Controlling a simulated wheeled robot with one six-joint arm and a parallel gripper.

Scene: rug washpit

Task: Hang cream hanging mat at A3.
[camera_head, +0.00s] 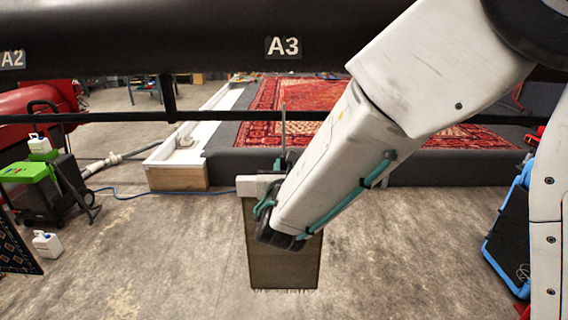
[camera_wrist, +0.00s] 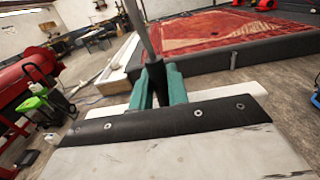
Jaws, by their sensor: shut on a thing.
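The hanging mat (camera_head: 284,265) hangs below a white bar (camera_head: 256,184) in the head view. It looks brownish here, with a pale fringe at its bottom edge, and my arm covers its upper right part. My gripper (camera_wrist: 157,88) is shut on the mat's hanger, at a dark piece between its teal fingers. A thin grey rod (camera_wrist: 138,25) rises from there; its top is out of the wrist view. The A3 label (camera_head: 283,47) is on a thick black rail (camera_head: 190,35) across the top. The rod's upper end in the head view is below the label, apart from the rail.
The A2 label (camera_head: 12,59) is at far left. A thinner dark bar (camera_head: 130,117) crosses behind. Beyond lie a red patterned rug (camera_head: 290,95) and a grey pit edge (camera_head: 235,165). A green-and-black machine (camera_head: 30,180) stands left, a blue-edged item (camera_head: 508,235) right. The floor around the mat is clear.

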